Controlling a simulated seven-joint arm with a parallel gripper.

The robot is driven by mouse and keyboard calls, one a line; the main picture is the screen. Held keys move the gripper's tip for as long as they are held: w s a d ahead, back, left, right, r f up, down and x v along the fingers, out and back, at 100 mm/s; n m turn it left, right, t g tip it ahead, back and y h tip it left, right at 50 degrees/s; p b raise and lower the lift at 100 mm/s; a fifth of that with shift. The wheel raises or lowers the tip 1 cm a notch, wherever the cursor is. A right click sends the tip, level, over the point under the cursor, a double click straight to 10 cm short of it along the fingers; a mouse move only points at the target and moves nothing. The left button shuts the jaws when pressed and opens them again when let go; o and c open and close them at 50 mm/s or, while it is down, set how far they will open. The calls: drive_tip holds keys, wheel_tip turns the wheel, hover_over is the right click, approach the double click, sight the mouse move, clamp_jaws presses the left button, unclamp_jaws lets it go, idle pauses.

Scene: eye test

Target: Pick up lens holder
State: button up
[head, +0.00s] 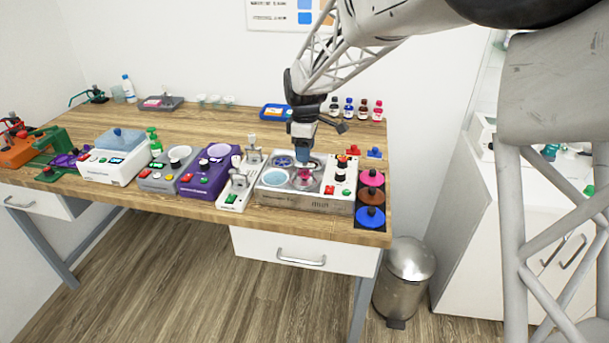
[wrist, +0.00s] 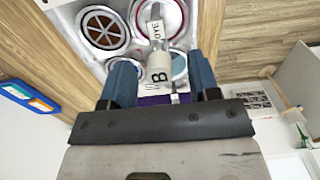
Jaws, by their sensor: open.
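My gripper (head: 303,157) points down over the white device with round wells (head: 290,203) at the right part of the bench. In the wrist view its two blue fingers (wrist: 160,62) are apart. A pale cylinder marked B (wrist: 159,68) shows in the gap between them; I cannot tell whether it touches either finger. In the head view a small pink piece (head: 305,174) shows just below the fingers. I cannot tell for sure which piece is the lens holder. Pink (head: 371,178), brown (head: 371,196) and blue discs (head: 370,217) with dark knobs lie right of the device.
A white upright apparatus (head: 238,184) and a purple device (head: 207,176) stand to the left. Several small bottles (head: 349,108) and a blue tray (head: 274,112) are at the back. The bench's right edge is close to the discs. Bare wood (head: 220,122) lies behind the devices.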

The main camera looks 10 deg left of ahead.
sight(305, 166)
drive_tip(key=shift+a+f, duration=0.1)
drive_tip(key=shift+f, duration=1.75)
clamp_jaws()
